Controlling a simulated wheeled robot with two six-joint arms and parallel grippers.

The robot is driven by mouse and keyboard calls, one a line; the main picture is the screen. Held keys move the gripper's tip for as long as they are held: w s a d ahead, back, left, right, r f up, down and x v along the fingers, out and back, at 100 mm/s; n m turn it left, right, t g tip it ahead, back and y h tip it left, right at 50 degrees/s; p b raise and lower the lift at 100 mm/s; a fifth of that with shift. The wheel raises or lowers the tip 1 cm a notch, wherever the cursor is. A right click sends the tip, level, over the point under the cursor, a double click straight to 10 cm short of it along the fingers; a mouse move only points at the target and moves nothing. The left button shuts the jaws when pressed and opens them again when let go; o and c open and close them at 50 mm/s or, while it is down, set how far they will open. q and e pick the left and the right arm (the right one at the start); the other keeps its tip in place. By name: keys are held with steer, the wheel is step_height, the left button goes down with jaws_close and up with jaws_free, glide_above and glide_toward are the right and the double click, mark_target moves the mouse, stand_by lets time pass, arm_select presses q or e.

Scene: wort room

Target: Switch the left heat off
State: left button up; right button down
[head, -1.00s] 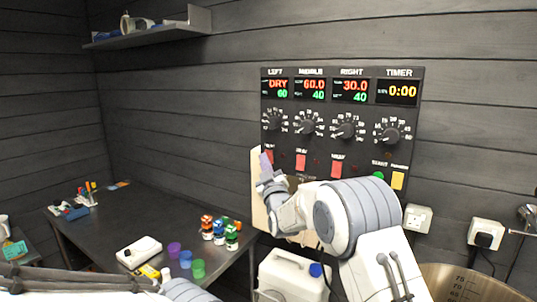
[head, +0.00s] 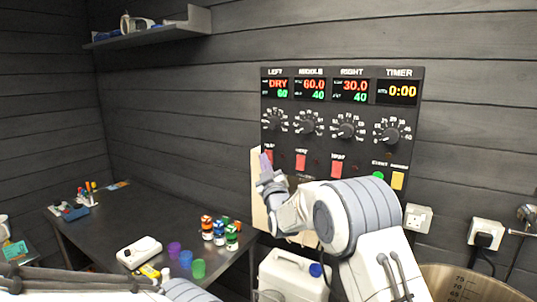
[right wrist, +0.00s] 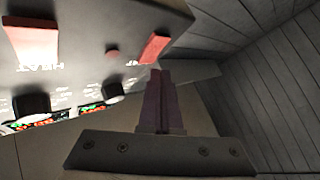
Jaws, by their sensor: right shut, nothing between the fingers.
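The control panel (head: 352,105) on the wall has LEFT, MIDDLE, RIGHT and TIMER columns. The left display (head: 275,88) reads DRY in red above a green 60. The left heat switch (head: 269,155) is a red rocker below the left knob (head: 275,124), partly hidden by my right gripper. My right gripper (head: 266,162) is shut and empty, its purple fingers pointing up at that switch. In the right wrist view the fingertips (right wrist: 156,74) lie just below the red switch (right wrist: 154,47); I cannot tell whether they touch. My left gripper is not in view.
The middle heat switch (head: 300,162) and right heat switch (head: 337,169) sit to the right. A white canister (head: 291,277) stands below the panel. A dark table (head: 115,220) at left holds cups and small bottles.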

steer(key=shift+w, duration=0.1)
stand_by(0.6)
steer(key=shift+w+d+b, duration=0.2)
steer(key=shift+w+b, duration=0.05)
steer(key=shift+b, duration=0.2)
steer(key=shift+w+d+r, duration=0.1)
steer(key=shift+w+d, duration=0.1)
steer(key=shift+w, duration=0.05)
stand_by(0.4)
steer(key=shift+s+a+b, duration=0.45)
steer(key=shift+s+b, duration=0.15)
steer(key=shift+b, duration=0.4)
